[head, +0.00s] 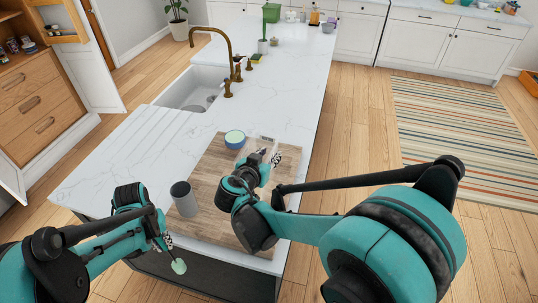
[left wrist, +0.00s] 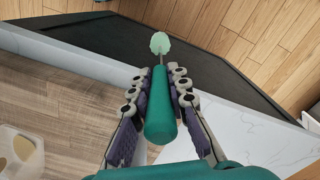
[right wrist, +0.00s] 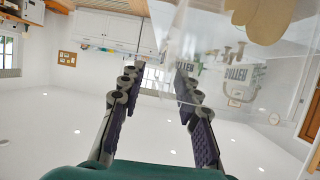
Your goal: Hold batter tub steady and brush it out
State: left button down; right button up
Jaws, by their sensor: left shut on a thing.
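My left gripper (left wrist: 160,88) is shut on the green handle (left wrist: 160,115) of a brush. The brush's pale green head (left wrist: 160,43) points away from the fingers; in the head view the head (head: 178,266) hangs beyond the counter's front edge. The clear batter tub (right wrist: 228,75) fills the upper right of the right wrist view, tilted, with tan batter patches (right wrist: 262,15). Part of it also shows in the left wrist view (left wrist: 16,150). My right gripper (right wrist: 155,95) has its fingers apart; one finger overlaps the tub's clear wall. In the head view the tub is hard to make out.
A wooden board (head: 215,165) lies on the white counter (head: 130,160). On it stand a grey cup (head: 184,198) and a blue bowl (head: 235,139) with pale green contents. The sink (head: 190,88) and brass tap (head: 228,60) are behind. The counter left of the board is clear.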

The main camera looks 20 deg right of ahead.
jog(key=shift+w, duration=0.1)
jog(key=shift+w+d+f+b, duration=0.25)
jog(key=shift+w+d+b, duration=0.1)
dwell(0.3)
grip_shut()
dwell(0.5)
